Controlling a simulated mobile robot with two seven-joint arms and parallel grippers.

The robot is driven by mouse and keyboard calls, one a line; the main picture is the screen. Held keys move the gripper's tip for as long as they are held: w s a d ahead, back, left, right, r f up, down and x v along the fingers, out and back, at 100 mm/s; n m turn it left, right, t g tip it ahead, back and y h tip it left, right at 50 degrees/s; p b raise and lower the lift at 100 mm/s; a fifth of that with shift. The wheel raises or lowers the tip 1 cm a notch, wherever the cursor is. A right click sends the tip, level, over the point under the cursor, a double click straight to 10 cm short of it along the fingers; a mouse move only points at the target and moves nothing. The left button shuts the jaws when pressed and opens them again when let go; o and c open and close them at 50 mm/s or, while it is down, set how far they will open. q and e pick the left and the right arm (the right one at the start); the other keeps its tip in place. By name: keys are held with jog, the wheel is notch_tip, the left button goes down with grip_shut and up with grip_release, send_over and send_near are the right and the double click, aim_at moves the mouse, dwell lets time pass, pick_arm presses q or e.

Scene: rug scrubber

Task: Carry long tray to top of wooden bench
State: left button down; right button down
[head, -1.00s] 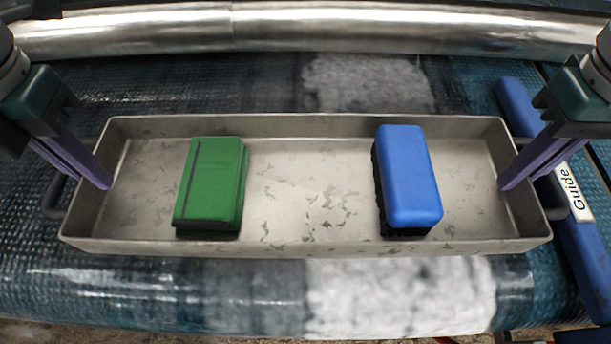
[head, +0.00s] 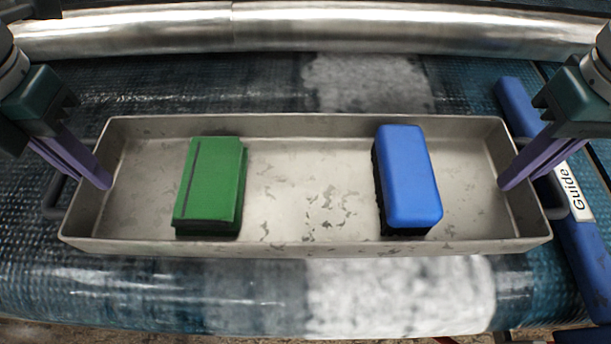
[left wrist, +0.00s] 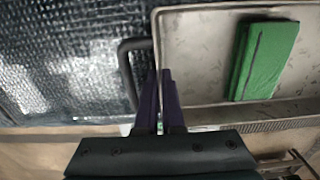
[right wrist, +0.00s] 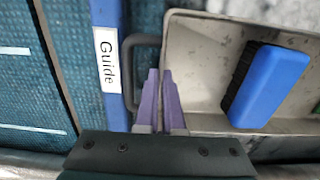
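The long tray (head: 290,246) is a shallow grey metal tray with worn patches and a dark loop handle at each end. It appears level in the head view, over the dark wet belt. A green block (head: 211,187) sits in its left half and a blue block with a dark underside (head: 408,178) in its right half. My left gripper (head: 88,172) is shut on the left end wall, beside the handle (left wrist: 130,75). My right gripper (head: 525,172) is shut on the right end wall, beside the other handle (right wrist: 137,70). I cannot make out the wooden bench.
A shiny metal roller (head: 320,35) runs across the back. A blue bar labelled "Guide" (head: 580,235) lies close to the tray's right end. The blue-black wet belt (head: 130,290) with whitish patches extends in front of and behind the tray.

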pick_arm(q)
jog(key=shift+r, duration=0.1)
pick_arm(e)
jog(key=shift+r, duration=0.1)
